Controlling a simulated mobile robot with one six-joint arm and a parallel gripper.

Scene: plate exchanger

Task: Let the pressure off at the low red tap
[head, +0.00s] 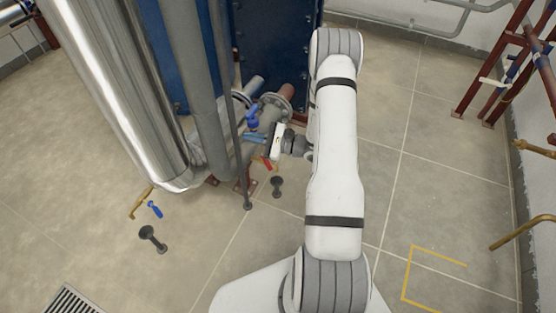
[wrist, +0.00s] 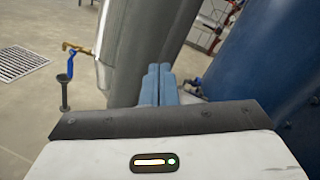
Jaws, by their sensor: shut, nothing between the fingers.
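The low red tap (head: 266,161) has a small red handle and sits low beside the pipes, near the foot of the blue plate exchanger (head: 275,45). It is not visible in the wrist view. My gripper (head: 247,137) is just above and slightly left of the red handle in the head view, with a gap in the picture between them. Its blue-grey fingers are pressed together and empty; they also show in the wrist view (wrist: 159,70), pointing toward a grey pipe. A blue-handled valve (head: 252,116) lies just behind the fingertips in the head view.
Large vertical pipes (head: 120,85) stand left of my gripper. A brass tap with a blue handle (head: 154,209) is further left, above a black floor funnel (head: 152,238). Another funnel (head: 277,185) stands below the red tap. Red frames (head: 495,75) stand right; the floor between is open.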

